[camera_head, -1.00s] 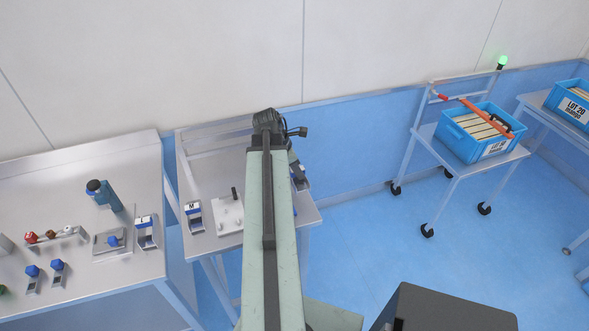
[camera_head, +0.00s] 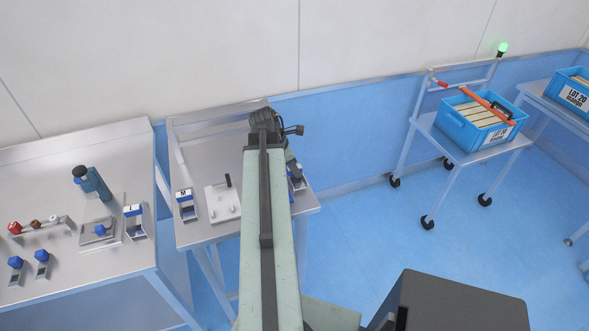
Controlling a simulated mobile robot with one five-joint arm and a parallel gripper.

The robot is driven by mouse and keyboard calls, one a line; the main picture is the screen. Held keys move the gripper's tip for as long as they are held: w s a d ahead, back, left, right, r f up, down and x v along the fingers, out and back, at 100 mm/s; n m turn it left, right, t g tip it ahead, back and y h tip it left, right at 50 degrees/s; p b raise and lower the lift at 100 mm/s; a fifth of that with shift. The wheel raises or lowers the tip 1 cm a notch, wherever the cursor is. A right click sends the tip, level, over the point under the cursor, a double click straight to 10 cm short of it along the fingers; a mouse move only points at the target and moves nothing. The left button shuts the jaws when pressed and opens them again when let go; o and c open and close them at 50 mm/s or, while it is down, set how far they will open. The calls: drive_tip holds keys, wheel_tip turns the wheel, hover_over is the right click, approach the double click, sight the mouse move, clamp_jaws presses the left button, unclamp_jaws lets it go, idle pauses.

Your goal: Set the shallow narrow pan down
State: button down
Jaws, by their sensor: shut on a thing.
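My arm rises through the middle of the head view and ends in a dark wrist (camera_head: 265,122). My gripper (camera_head: 293,168) hangs down beyond the arm, over the right part of the small middle table (camera_head: 230,234). Only a sliver of it shows at the arm's right edge; its fingertips are mostly hidden. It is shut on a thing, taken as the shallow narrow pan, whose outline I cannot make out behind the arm. I cannot tell whether the pan touches the table. A blue-and-white holder (camera_head: 298,183) stands just below the gripper in the picture.
A white plate (camera_head: 222,204) with pegs and an M-marked holder (camera_head: 186,203) stand left of my arm. The left bench (camera_head: 60,180) holds a blue bottle-like device (camera_head: 92,183), an L-marked holder (camera_head: 134,220) and small fixtures. A wheeled cart (camera_head: 465,150) with a blue crate stands right. Floor between is clear.

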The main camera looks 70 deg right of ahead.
drive_tip(key=shift+f+b, duration=0.6)
drive_tip(key=shift+f, duration=0.05)
drive_tip(key=c, duration=1.1)
unclamp_jaws()
drive_tip(key=shift+r, duration=0.1)
drive_tip(key=p+v, duration=0.7)
drive_tip(key=shift+w+a+r, duration=0.1)
drive_tip(key=shift+r, duration=0.3)
drive_tip(key=shift+w, duration=0.1)
